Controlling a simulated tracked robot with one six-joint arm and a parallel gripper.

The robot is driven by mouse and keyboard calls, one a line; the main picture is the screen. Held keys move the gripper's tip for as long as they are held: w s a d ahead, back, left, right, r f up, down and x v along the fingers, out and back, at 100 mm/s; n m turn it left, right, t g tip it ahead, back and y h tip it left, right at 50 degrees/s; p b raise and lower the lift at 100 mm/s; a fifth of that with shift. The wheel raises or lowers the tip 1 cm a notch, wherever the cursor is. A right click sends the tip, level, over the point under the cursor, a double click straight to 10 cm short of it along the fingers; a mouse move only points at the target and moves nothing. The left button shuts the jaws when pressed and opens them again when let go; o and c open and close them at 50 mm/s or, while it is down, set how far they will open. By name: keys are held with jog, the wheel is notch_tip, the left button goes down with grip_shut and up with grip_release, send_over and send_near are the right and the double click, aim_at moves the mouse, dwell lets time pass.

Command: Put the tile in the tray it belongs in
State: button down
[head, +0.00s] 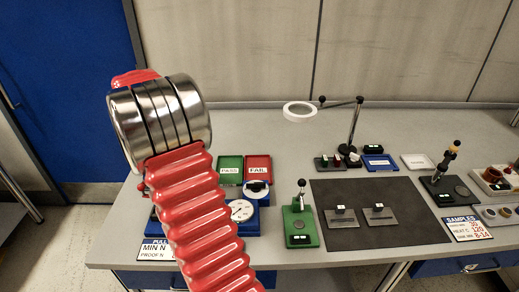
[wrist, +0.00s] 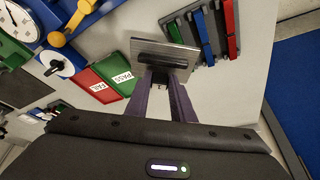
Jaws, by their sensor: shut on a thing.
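In the wrist view my gripper (wrist: 165,85) is shut on the dark grip of a grey metal tile (wrist: 165,52), with its purple fingers on either side. The tile is held up, its flat plate beyond the fingertips. The green PASS tray (wrist: 126,59) and the red FAIL tray (wrist: 82,75) lie side by side, left of the tile. In the head view the green PASS tray (head: 230,162) and red FAIL tray (head: 258,162) sit on the bench. My gripper and the held tile are not visible there, with my arm in front.
Two similar tiles (head: 342,219) (head: 379,217) lie on a dark mat (head: 408,195). A green tester (head: 300,237) and a dial gauge (head: 241,210) stand near the trays. A rack with coloured strips (wrist: 205,35) is beside the held tile. A SAMPLES sign (head: 466,229) lies at right.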

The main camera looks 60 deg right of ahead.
jog(key=s+d+f+m+g+y, duration=0.1)
jog(key=s+d+f+m, duration=0.1)
jog(key=s+d+m, duration=0.3)
jog(key=s+d+f+m+g+y, duration=0.1)
jog(key=s+d+m, duration=0.5)
jog(key=s+d, duration=0.8)
jog(key=s+f+g, duration=0.1)
jog(key=s, duration=0.3)
jog(key=shift+f, duration=0.3)
jog(key=shift+f, duration=0.1)
jog(key=shift+f, duration=1.15)
jog(key=shift+f, duration=1.65)
dwell(1.2)
jog(key=c, duration=1.5)
grip_release()
jog(key=shift+a, duration=0.1)
jog(key=shift+o, duration=0.7)
